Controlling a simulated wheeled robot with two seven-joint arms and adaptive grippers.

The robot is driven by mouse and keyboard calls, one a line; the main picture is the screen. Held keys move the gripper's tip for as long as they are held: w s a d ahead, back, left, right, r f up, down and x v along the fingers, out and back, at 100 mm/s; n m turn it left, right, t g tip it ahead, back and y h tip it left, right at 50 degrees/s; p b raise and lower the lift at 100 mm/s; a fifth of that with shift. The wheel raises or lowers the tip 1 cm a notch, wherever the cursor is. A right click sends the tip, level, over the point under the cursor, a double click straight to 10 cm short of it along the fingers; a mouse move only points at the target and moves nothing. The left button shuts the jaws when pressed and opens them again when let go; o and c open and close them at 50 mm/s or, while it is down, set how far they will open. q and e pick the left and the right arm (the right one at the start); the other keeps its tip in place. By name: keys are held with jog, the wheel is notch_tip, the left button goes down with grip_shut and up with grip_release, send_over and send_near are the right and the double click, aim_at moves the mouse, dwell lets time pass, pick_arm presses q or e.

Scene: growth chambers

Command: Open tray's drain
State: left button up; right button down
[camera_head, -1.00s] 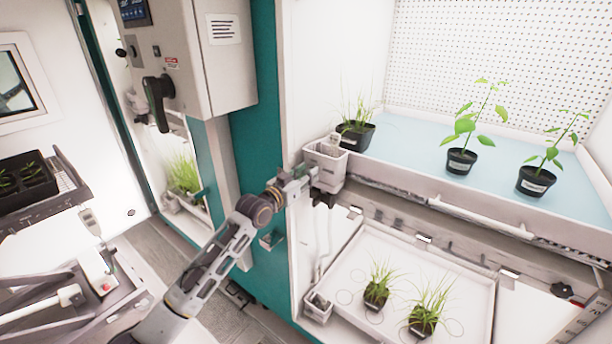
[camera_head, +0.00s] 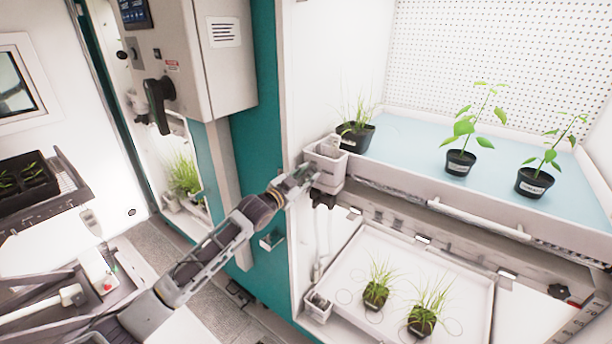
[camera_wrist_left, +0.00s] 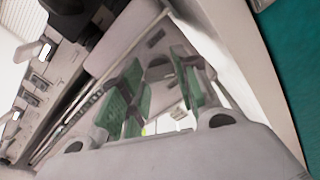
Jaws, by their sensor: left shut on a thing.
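The upper tray (camera_head: 400,187) is a pale blue bed with a light rim, in the chamber on the right. At its left front corner is a light grey drain box (camera_head: 325,165), with a dark fitting (camera_head: 322,199) under it. My left gripper (camera_head: 311,174) is at the box's left side, tilted upward. In the left wrist view my left gripper (camera_wrist_left: 158,92) has green finger pads, shut on a small grey part at the drain, likely its handle. The fingers and box edge hide most of that part. My right gripper is not in view.
Potted plants (camera_head: 461,162) stand on the upper tray. A lower white tray (camera_head: 345,262) holds two grassy pots. A control box (camera_head: 225,60) with a black handle (camera_head: 158,103) hangs left of the teal post (camera_head: 262,130). A cart (camera_head: 100,300) is at lower left.

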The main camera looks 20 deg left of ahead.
pick_arm(q)
jog(key=m+p, duration=0.1)
jog(key=m, duration=0.5)
jog(key=shift+m+p, duration=0.3)
jog(key=m+p, duration=0.1)
jog(key=m, duration=0.3)
jog(key=shift+m, duration=1)
jog(key=shift+f, duration=0.1)
jog(key=o, duration=1)
jog(key=shift+d, duration=0.1)
jog(key=shift+s, duration=0.15)
